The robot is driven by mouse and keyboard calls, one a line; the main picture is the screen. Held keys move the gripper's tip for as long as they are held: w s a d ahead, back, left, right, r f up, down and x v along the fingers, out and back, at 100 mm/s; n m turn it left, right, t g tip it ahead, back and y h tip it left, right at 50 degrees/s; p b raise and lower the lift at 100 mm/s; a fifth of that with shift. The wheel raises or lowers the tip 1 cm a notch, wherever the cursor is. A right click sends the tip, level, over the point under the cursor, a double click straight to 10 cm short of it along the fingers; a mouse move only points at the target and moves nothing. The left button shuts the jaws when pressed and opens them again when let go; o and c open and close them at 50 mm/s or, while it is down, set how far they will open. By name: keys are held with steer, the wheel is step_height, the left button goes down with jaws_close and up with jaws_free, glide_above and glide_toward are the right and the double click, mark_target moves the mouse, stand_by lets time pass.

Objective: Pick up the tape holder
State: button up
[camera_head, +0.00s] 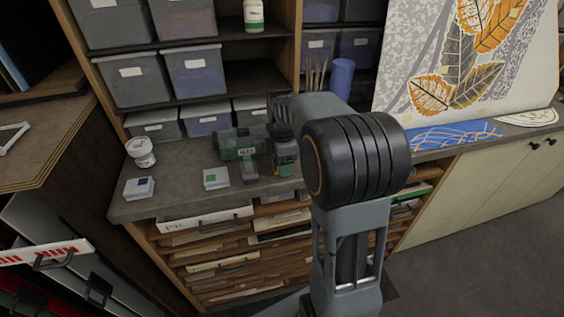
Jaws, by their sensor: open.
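My arm reaches over the grey counter, and my gripper (283,143) is at its far end, small and partly hidden by my own arm. It appears open. A green translucent object with a pale label (240,145) lies on the counter just left of my gripper. A small grey object (249,172) sits in front of it. I cannot tell for sure which thing here is the tape holder. A dark grey-green shape (286,160) shows right at my gripper; I cannot tell whether they touch.
The grey counter (180,182) also bears a white jar (141,152) and two small white boxes, one with a blue square (138,188) and one with a green square (216,179). Shelves with grey bins (137,80) stand behind. A blue cylinder (342,78) and brushes (315,80) stand at the back.

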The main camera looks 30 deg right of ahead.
steer(key=c, duration=1)
steer(key=shift+c, duration=0.3)
steer(key=shift+r, duration=0.15)
steer(key=shift+r, duration=0.3)
step_height(320, 180, up, 2)
steer(key=shift+r, duration=0.1)
steer(key=s+a+r+b, duration=0.2)
steer(key=s+a+r, duration=0.2)
steer(key=s+r, duration=0.6)
steer(key=s, duration=0.3)
steer(key=shift+s+a, duration=0.15)
steer(key=shift+s, duration=0.05)
